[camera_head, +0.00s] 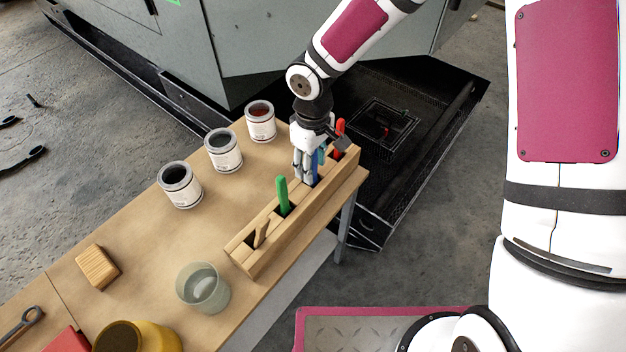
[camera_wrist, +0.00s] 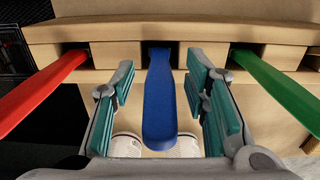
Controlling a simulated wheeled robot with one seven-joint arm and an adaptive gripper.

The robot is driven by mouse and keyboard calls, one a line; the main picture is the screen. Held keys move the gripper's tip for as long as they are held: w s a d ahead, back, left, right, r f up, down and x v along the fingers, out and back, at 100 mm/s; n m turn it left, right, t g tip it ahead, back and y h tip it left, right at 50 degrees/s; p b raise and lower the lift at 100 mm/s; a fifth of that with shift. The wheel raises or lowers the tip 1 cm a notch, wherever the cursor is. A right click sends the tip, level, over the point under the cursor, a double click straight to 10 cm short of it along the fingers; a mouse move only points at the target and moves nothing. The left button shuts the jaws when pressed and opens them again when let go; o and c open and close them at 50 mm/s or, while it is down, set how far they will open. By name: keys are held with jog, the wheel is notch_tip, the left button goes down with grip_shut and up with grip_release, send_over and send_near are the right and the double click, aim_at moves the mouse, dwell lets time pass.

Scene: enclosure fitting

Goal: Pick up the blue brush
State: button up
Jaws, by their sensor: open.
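The blue brush (camera_wrist: 159,105) stands in a middle slot of the wooden rack, its handle pointing toward the wrist camera. My gripper (camera_wrist: 160,100) is open, with one teal-padded finger on each side of the blue handle. Gaps show between the handle and both fingers. In the head view my gripper (camera_head: 308,172) reaches down at the rack, and only a small strip of the blue brush (camera_head: 316,170) shows beside the fingers. The wooden rack (camera_head: 262,262) stands along the table's edge. The lower part of the brush is hidden in its slot.
A red handle (camera_head: 339,127) and a green handle (camera_head: 282,195) stand in slots on either side. A brown handle (camera_head: 261,233) is in the near end slot. Several paint cans (camera_head: 224,152) stand behind the rack. A clear cup (camera_head: 203,290) and a wooden block (camera_head: 97,266) are on the table (camera_head: 150,245).

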jog(key=shift+f, duration=0.45)
jog(key=shift+c, duration=0.3)
grip_shut()
jog(key=shift+r, duration=0.15)
